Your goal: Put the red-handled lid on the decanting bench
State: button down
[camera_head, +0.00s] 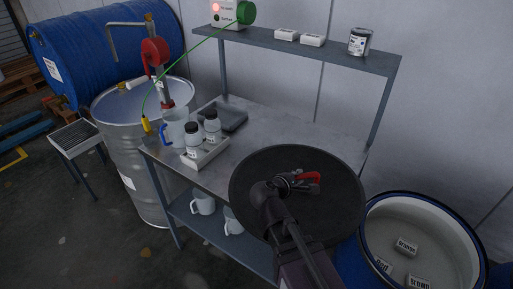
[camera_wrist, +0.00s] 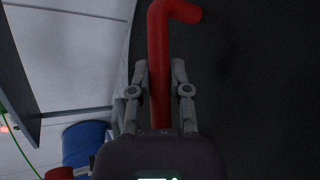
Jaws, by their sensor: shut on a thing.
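The lid (camera_head: 335,205) is a large dark round disc with a red handle (camera_head: 309,177) on its face. My gripper (camera_head: 284,184) is shut on that handle and holds the lid in front of the right part of the decanting bench (camera_head: 270,133). In the wrist view, the red handle (camera_wrist: 160,75) runs between the fingers of my gripper (camera_wrist: 160,90), with the dark lid (camera_wrist: 260,90) filling the right side. The lid hides the bench's right front part. I cannot tell whether the lid touches the bench.
An open blue-rimmed drum (camera_head: 425,215) with labelled blocks is at right. A steel drum (camera_head: 130,130) stands left. The bench's middle is clear.

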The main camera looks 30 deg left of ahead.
aim_at(290, 155)
jog(key=w+a, duration=0.2)
jog(key=w, duration=0.2)
jog(key=w+a+f+b, duration=0.1)
jog(key=w+a, duration=0.1)
jog(key=w, duration=0.2)
jog(key=w+a, duration=0.2)
jog(key=w, duration=0.3)
jog(key=shift+a+f, duration=0.2)
jog(key=shift+a, duration=0.15)
jog(key=shift+w, duration=0.1)
jog(key=shift+w+a+b, duration=0.3)
jog(key=shift+w, duration=0.15)
jog(key=shift+w+f+b, duration=0.1)
jog(key=shift+f+b, duration=0.2)
jog(key=shift+f, duration=0.05)
jog(key=shift+f+b, duration=1.45)
jog(key=shift+f, duration=0.1)
jog(key=c, duration=0.6)
grip_release()
